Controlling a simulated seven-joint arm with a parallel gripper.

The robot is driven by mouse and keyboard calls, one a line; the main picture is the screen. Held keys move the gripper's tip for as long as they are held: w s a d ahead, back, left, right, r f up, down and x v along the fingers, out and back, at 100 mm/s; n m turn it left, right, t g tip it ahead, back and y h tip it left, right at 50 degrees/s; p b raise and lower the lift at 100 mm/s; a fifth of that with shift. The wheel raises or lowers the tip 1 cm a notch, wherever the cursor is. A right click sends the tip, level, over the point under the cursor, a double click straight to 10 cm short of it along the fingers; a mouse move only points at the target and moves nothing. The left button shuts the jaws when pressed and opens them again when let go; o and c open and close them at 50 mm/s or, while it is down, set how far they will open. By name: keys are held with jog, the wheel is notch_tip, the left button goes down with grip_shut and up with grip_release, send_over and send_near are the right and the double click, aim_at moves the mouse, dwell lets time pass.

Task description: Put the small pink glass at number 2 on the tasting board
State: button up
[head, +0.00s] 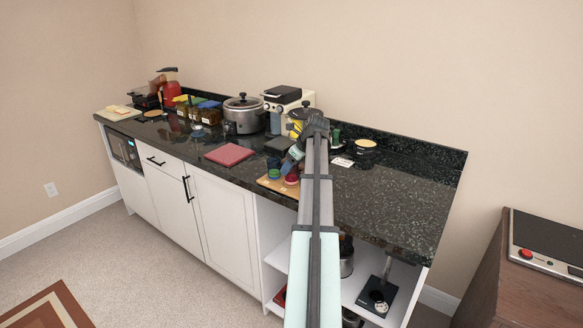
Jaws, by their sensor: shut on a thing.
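The tasting board (265,183) is a light wooden board near the front edge of the dark counter, partly hidden by my arm. A dark green-blue glass (273,173) stands on its left part. My gripper (291,168) reaches down over the board from the back right and is shut. A small reddish-pink glass (291,179) shows right at its fingertips, over the right part of the board. Whether its base touches the board is too small to tell. The board's number marks are not readable, and its right end is hidden.
A red square mat (229,154) lies left of the board. A grey pot (244,114), a white machine (289,103) and a yellow-and-black container (302,116) stand behind. A small white card (342,161) lies to the right. The counter's right end (405,195) is clear.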

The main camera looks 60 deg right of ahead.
jog(key=shift+f, duration=0.2)
jog(key=shift+f, duration=0.1)
jog(key=o, duration=1.2)
jog(key=v, duration=1.2)
jog(key=shift+a, duration=0.1)
